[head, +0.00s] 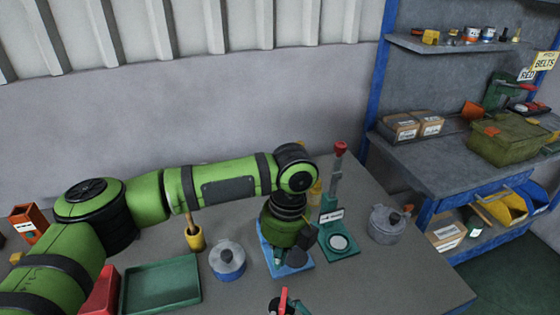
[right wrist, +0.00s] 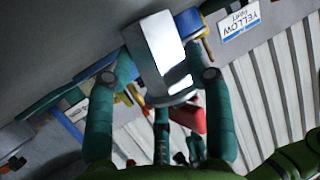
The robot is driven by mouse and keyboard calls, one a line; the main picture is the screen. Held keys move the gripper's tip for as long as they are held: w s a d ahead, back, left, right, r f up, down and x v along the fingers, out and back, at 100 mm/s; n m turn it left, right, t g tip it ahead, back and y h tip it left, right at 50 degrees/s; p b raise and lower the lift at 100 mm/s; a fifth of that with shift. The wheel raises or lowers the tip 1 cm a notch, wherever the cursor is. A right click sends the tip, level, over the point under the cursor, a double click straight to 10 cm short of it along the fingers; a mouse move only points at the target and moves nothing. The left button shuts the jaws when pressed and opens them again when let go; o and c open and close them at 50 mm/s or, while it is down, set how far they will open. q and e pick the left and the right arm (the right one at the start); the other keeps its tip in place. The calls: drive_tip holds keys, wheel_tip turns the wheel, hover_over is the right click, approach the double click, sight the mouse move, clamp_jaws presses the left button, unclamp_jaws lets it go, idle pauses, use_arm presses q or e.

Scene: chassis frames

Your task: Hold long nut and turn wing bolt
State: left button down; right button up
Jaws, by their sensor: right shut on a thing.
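My left gripper (head: 301,247) points down over a blue plate (head: 272,262) on the grey table. Its fingers are dark and partly hidden, so I cannot tell whether they are open or shut. A dark round piece shows beside them. In the right wrist view, my right gripper (right wrist: 157,88) has its two teal fingers on either side of a grey metal piece with flat faces, the long nut (right wrist: 152,52), and is shut on it. I cannot make out the wing bolt in either view.
A green tray (head: 162,286), a grey round pot with a blue band (head: 228,262), a yellow cup (head: 195,238), a green stand with a red knob (head: 340,148) and a grey lidded pot (head: 386,226) stand around the left gripper. A shelf bench (head: 440,158) is at right.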

use_arm(q)
wheel_tip(320, 180, down, 6)
drive_tip(key=shift+s+a+f, duration=0.25)
drive_tip(key=shift+a, duration=0.1)
drive_tip(key=shift+s+d, duration=0.35)
drive_tip(key=shift+s, duration=0.25)
idle(1.1)
drive_tip(key=shift+d, duration=0.55)
idle(0.5)
drive_tip(key=shift+w, duration=0.15)
wheel_tip(320, 180, up, 6)
drive_tip(key=w, duration=0.1)
drive_tip(key=shift+w, duration=0.2)
idle(0.4)
